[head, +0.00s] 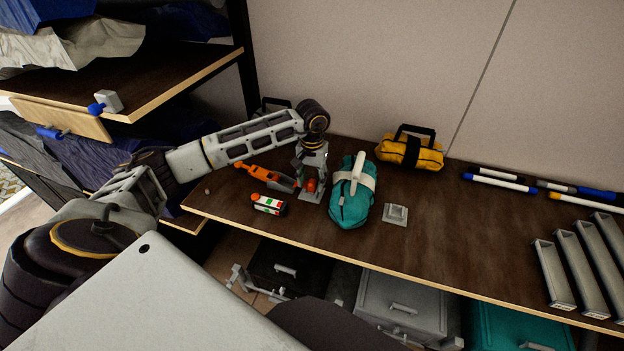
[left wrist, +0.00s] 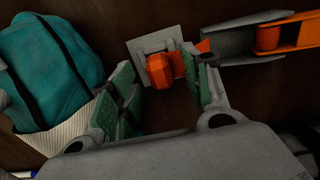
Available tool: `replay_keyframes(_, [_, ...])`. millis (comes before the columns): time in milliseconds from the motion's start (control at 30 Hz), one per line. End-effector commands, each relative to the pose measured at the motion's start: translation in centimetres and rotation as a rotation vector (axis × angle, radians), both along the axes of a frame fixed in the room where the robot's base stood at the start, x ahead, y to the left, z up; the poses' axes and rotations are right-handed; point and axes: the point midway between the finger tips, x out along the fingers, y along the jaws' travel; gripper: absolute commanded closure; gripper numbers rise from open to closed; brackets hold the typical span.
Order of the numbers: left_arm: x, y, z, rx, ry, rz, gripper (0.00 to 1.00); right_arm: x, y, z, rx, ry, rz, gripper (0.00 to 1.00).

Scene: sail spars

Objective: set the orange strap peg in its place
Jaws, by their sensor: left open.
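The orange strap peg (head: 311,185) is at a small grey square base (head: 312,198) on the dark wooden shelf. In the left wrist view the peg (left wrist: 160,70) lies between my left fingers, in front of the pale plate (left wrist: 146,45). I cannot tell how deep it sits in the base. My left gripper (head: 312,172) points down over it. Its green-padded fingers (left wrist: 160,92) are open, one on each side, with a gap at the left finger; the right finger is close to the orange. My right gripper is not in view.
A teal bag (head: 352,205) with a pale strap stands just right of the gripper. An orange-and-grey tool (head: 265,176) and a small white-red-green item (head: 268,204) lie left. A second grey base (head: 396,214), a yellow bag (head: 410,153) and markers (head: 500,181) are further right.

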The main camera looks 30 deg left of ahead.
Motion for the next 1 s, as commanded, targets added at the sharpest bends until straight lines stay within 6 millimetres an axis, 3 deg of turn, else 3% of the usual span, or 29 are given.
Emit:
replay_keyframes(367, [0.1, 0.0, 1.3, 0.000, -0.003, 0.000, 0.52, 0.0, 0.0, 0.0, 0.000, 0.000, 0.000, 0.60])
replay_keyframes(1000, [0.1, 0.0, 9.8, 0.000, -0.003, 0.000, 0.52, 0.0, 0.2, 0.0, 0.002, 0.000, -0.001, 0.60])
